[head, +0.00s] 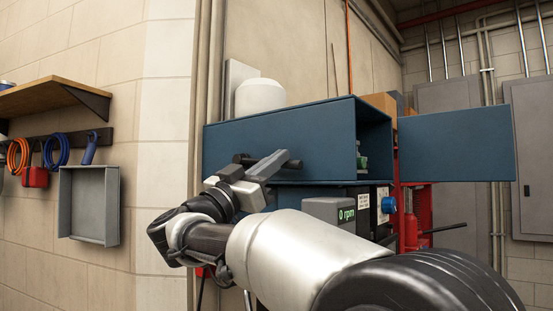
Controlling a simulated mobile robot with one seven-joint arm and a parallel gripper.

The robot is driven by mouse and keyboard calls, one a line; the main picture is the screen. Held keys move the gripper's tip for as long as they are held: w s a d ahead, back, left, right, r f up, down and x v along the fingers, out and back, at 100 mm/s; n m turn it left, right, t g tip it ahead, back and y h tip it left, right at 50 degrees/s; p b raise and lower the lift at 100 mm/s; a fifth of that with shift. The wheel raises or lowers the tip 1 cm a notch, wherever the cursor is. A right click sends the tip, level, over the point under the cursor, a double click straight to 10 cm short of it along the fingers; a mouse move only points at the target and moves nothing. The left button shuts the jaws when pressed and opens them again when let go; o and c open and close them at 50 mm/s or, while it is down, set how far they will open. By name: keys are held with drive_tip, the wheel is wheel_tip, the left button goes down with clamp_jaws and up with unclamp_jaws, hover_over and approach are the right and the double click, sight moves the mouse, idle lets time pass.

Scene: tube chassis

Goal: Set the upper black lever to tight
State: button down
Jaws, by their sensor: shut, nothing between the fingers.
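A black bar-like lever (293,164) shows against the side of a blue box, its right end to the right of my gripper and its left end to the left. My gripper (274,161) is shut and empty, with its grey fingers pointing up and right. The fingers cross in front of the lever's middle and hide it. I cannot tell whether they touch it. No marking for tight is readable from here.
The blue box (290,125) has an open door (457,144) swung out to the right. Below it are a display (347,214) reading 0 rpm, a blue knob (388,205) and another black bar (445,228). A grey tray (117,205) hangs on the left wall.

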drive_tip(key=shift+m, duration=0.3)
drive_tip(key=shift+w+a+f+b, duration=0.15)
drive_tip(key=shift+f+b, duration=0.1)
drive_tip(key=shift+f, duration=0.5)
drive_tip(key=shift+w+a+f+b, duration=0.1)
drive_tip(key=shift+f+b, duration=0.2)
drive_tip(key=shift+f, duration=0.5)
drive_tip(key=shift+w+a+f+b, duration=0.15)
drive_tip(key=shift+f+b, duration=0.1)
drive_tip(key=shift+f, duration=0.5)
drive_tip(key=shift+f, duration=0.25)
drive_tip(key=shift+r, duration=0.1)
